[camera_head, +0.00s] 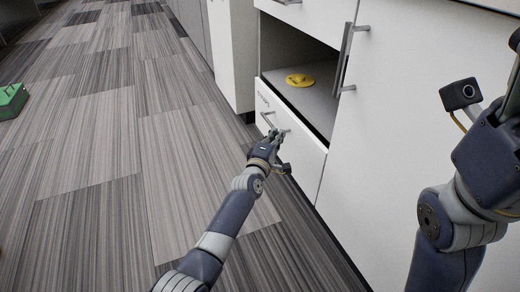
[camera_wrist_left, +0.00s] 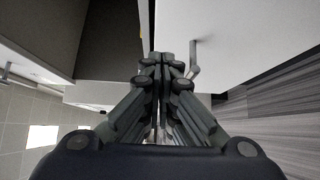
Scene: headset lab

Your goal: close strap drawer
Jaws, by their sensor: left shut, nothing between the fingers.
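The strap drawer (camera_head: 300,148) is the low white front with small dark lettering and a bar handle, under an open niche in the white cabinet. Its front looks about flush with the cabinet door to its right; I cannot tell whether a small gap is left. My left gripper (camera_head: 275,134) is shut and empty, with its fingertips close to the drawer front near the handle (camera_head: 268,119). Contact is not clear. In the left wrist view the shut fingers (camera_wrist_left: 160,58) point at the white front, beside the handle (camera_wrist_left: 194,58). My right gripper (camera_head: 514,60) is cut off at the right edge.
A yellow object (camera_head: 299,80) lies on the grey niche floor (camera_head: 318,103). A tall cabinet door (camera_head: 420,90) with a vertical handle (camera_head: 346,60) stands right of the niche. A green box (camera_head: 12,100) is on the striped floor at far left. The floor between is clear.

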